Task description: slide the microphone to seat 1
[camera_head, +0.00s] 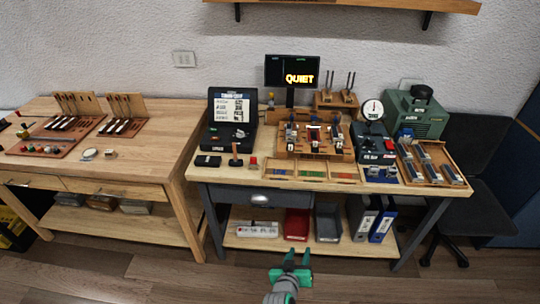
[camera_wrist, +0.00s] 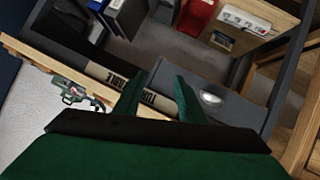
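My gripper (camera_head: 297,256) is green and hangs in front of the right workbench (camera_head: 215,172), apart from it. In the wrist view its two fingers (camera_wrist: 157,82) stand apart with nothing held between them. No thing can be named surely as the microphone. A small dark upright piece (camera_head: 235,155) on the bench's front left may be it, but it is too small to tell. A wooden piano action rig (camera_head: 313,150) stands at the middle of the bench. I cannot make out which spot is seat 1.
A black terminal (camera_head: 230,120) stands left of the rig, and a screen (camera_head: 292,72) reading "QUIET" behind it. A round gauge (camera_head: 372,110) and a green machine (camera_head: 417,115) stand right. A shallow divided tray (camera_head: 345,178) lies along the front. The floor before the bench is clear.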

